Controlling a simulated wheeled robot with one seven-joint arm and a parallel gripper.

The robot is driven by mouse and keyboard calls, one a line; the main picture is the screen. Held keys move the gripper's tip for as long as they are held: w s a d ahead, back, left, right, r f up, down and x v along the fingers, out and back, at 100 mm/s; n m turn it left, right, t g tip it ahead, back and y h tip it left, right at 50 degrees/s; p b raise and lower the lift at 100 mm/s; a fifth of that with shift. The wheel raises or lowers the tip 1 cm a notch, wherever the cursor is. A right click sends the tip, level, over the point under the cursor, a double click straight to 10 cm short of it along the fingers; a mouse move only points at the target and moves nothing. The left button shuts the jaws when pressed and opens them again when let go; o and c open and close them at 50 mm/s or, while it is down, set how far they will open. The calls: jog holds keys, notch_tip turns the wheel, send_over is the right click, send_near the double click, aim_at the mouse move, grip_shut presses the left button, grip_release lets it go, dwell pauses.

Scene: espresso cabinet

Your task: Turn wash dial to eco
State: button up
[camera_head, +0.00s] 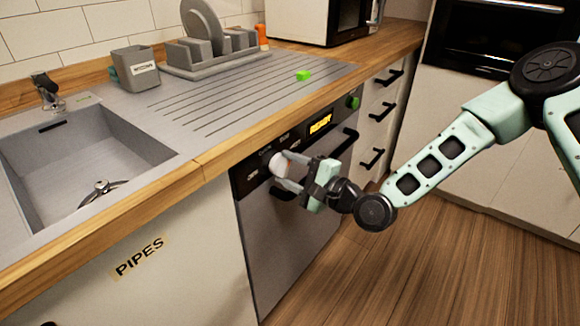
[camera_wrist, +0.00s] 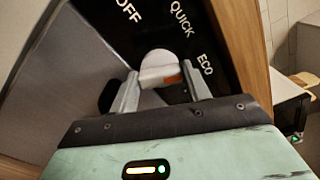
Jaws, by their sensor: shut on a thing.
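The wash dial (camera_head: 279,164) is a pale round knob on the dishwasher's black control panel. My gripper (camera_head: 283,172) reaches it from the right, with its fingers closed around the knob. In the wrist view the dial (camera_wrist: 158,66) sits between the two fingertips of my gripper (camera_wrist: 160,86). An orange mark shows on the dial's lower right side, on the side towards the word ECO (camera_wrist: 205,64). The words QUICK (camera_wrist: 181,19) and OFF (camera_wrist: 128,10) are printed further round. The fingers hide part of the dial, so its exact setting is hard to tell.
The worktop edge (camera_head: 225,150) overhangs just above the panel. A sink (camera_head: 85,160) is at left. The floor in front is clear.

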jog(key=shift+m, duration=0.3)
jog(key=o, duration=1)
jog(key=p+v, duration=0.1)
jog(key=v, duration=1.6)
jog(key=shift+s+d+f, duration=0.1)
jog(key=shift+s+d, duration=0.05)
